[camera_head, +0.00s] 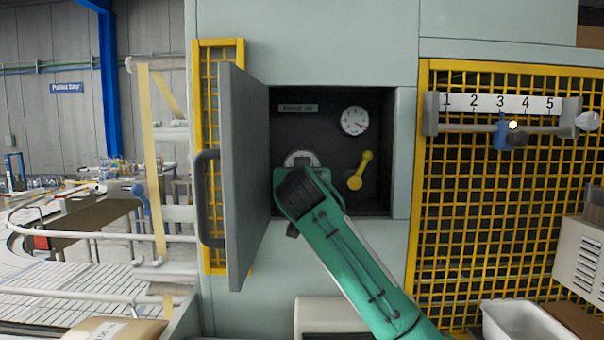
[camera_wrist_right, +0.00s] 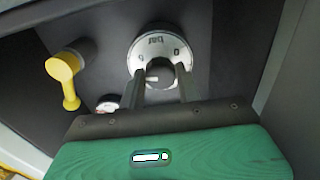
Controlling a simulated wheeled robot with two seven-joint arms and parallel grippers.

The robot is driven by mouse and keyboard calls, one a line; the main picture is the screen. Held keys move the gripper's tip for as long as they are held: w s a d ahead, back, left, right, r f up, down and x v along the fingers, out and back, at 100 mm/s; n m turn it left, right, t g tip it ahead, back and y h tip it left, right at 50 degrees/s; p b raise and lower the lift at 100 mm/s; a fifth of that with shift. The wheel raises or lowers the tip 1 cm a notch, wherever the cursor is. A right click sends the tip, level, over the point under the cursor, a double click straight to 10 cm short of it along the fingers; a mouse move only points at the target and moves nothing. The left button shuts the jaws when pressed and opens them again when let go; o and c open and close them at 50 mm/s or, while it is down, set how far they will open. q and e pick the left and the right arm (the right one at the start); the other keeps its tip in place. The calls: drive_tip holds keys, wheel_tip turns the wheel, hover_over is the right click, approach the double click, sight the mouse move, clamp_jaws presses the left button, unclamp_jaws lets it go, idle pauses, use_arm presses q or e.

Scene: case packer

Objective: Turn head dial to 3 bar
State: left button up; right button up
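The round white dial (camera_head: 300,157) sits inside the open cabinet, its lower part hidden behind my right gripper in the head view. In the right wrist view the dial (camera_wrist_right: 158,45) shows its marked white face and a small central knob (camera_wrist_right: 159,74). My right gripper (camera_wrist_right: 160,76) has its two fingers apart, one on each side of the knob, with slight gaps seeming to show. The dial's setting is too small to read. A white round gauge (camera_head: 354,121) with a red needle is up and right of the dial. My left gripper is not in view.
A yellow lever (camera_head: 359,171) is right of the dial, close to my right arm. The grey cabinet door (camera_head: 245,175) stands open at the left. A yellow mesh guard (camera_head: 480,210) with a numbered scale (camera_head: 500,105) is at the right. The cabinet walls leave little side room.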

drive_tip(key=c, duration=0.4)
drive_tip(key=n+b, duration=0.1)
drive_tip(key=n, duration=0.2)
drive_tip(key=shift+n+b, duration=0.35)
drive_tip(key=shift+n, duration=0.05)
drive_tip(key=n+b, duration=0.1)
drive_tip(key=n, duration=0.4)
drive_tip(key=shift+d, duration=0.1)
drive_tip(key=n, duration=0.5)
drive_tip(key=shift+r+n, duration=0.1)
drive_tip(key=shift+n, duration=0.3)
drive_tip(key=n, duration=0.5)
